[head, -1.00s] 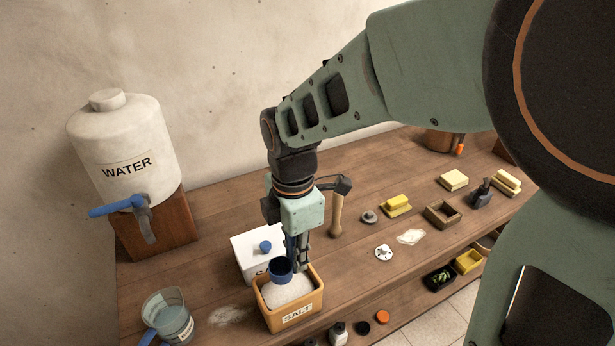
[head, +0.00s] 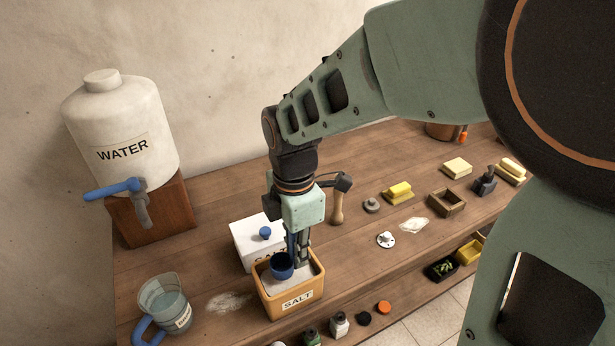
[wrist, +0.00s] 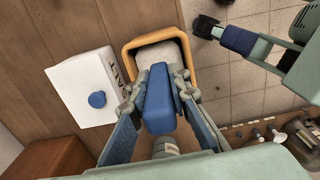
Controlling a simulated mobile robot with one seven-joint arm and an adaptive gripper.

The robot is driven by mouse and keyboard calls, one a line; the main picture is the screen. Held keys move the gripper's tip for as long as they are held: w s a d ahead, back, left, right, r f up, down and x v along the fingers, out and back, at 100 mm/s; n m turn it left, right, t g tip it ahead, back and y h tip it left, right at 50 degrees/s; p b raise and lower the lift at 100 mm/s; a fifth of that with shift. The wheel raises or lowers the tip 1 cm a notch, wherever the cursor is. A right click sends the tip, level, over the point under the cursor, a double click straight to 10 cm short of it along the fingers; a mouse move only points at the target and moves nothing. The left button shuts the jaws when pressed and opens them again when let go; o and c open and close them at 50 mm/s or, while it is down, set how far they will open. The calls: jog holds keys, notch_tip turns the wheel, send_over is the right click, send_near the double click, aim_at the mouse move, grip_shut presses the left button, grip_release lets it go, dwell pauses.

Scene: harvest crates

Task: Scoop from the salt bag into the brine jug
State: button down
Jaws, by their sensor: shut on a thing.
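In the wrist view the scoop's blue handle (wrist: 158,100) lies between my fingers, with the salt box (wrist: 132,53) beyond. The brine jug (head: 165,300), clear with a blue handle, stands on the bench to the left.
A white box (head: 250,243) with a blue knob stands right behind the salt box. A water dispenser (head: 122,135) with a blue tap sits on a wooden block at left. Spilled white powder (head: 230,302) lies between jug and salt box. Small bottles and caps are along the front.

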jog(key=shift+f+b, duration=0.9)
jog(key=shift+f, duration=0.55)
notch_tip(320, 180, up, 8)
jog(key=p, duration=0.6)
jog(key=shift+f+p, duration=0.1)
jog(key=shift+p, duration=0.2)
